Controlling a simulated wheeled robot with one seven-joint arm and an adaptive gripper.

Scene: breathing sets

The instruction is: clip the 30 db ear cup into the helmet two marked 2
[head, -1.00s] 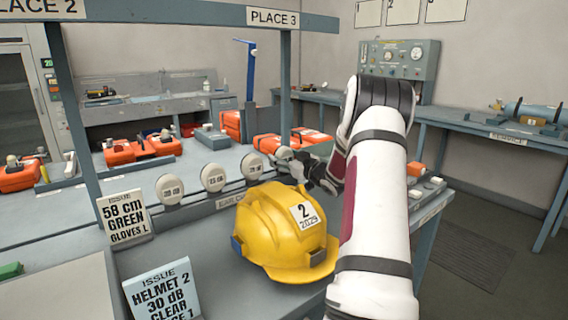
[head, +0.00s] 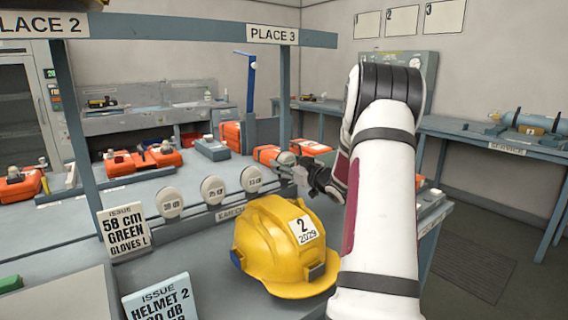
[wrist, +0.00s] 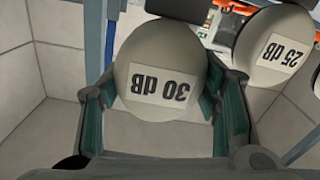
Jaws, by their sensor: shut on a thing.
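The 30 dB ear cup (wrist: 160,75), a round pale cup with a printed label, sits between the green-padded fingers of my gripper (wrist: 165,125) in the wrist view; its label is upside down there. In the head view my gripper (head: 300,176) is shut on the cup (head: 286,159), just beyond the right end of the cup row. Helmet two (head: 268,243), yellow with a white label "2 2029", stands on the bench in front of and below my gripper, apart from it. A dark fitting shows low on its near side. Its far side is hidden.
Three other ear cups (head: 213,190) stand in a row behind the helmet; the 25 dB cup (wrist: 275,48) is close beside the held one in the wrist view. Issue cards (head: 123,230) stand at left. A blue-grey frame post (head: 285,95) rises behind my gripper.

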